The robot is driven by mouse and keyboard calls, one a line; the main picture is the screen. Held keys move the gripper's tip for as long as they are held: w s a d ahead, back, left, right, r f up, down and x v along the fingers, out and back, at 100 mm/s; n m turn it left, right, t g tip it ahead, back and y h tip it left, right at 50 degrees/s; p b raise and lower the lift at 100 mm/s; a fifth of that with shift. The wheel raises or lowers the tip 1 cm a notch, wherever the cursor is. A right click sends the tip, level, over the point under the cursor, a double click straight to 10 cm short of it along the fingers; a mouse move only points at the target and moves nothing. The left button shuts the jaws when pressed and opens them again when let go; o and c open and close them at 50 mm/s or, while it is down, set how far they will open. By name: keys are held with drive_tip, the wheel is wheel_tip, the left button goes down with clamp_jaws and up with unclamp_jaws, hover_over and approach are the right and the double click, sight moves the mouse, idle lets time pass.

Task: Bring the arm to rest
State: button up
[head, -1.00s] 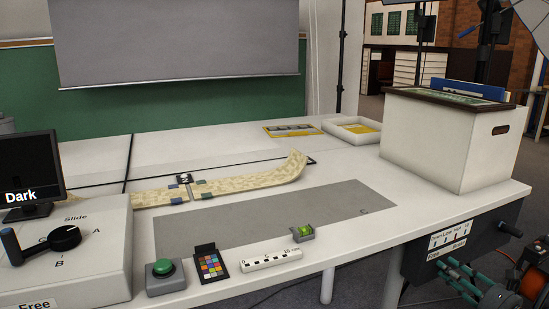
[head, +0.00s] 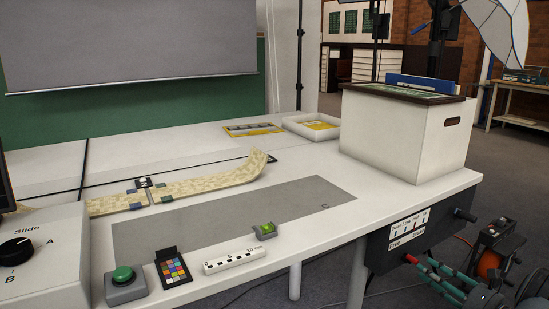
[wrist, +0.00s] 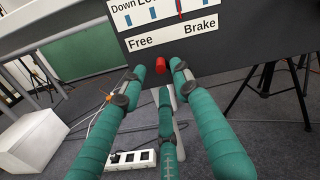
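My gripper (head: 420,264) is at the lower right in the head view, in front of the dark control panel (head: 375,262) under the table edge. In the wrist view its teal-wrapped fingers (wrist: 157,70) are spread apart, with a third finger below. A red knob (wrist: 160,64) shows between the fingertips, with gaps to both sides; whether any finger touches it I cannot tell. The knob also shows in the head view (head: 411,258). The gripper holds nothing that I can see. The rest of my arm is mostly out of view.
A white archival box (head: 402,135) stands at the table's right end. A shallow white tray (head: 297,127), grey mat (head: 235,215) and green button (head: 123,275) are on the table. A white power strip (wrist: 132,158) and black stand legs (wrist: 290,75) are near the gripper.

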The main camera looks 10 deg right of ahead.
sight(407, 257)
drive_tip(key=x, duration=0.7)
drive_tip(key=shift+w, duration=0.1)
drive_tip(key=shift+d+r+m+p, duration=0.25)
drive_tip(key=shift+r+m+p, duration=0.05)
drive_tip(key=shift+m+p, duration=0.3)
drive_tip(key=shift+d+m+p, duration=0.3)
drive_tip(key=shift+m+p, duration=0.1)
drive_tip(key=shift+m, duration=0.6)
drive_tip(key=shift+d, duration=0.1)
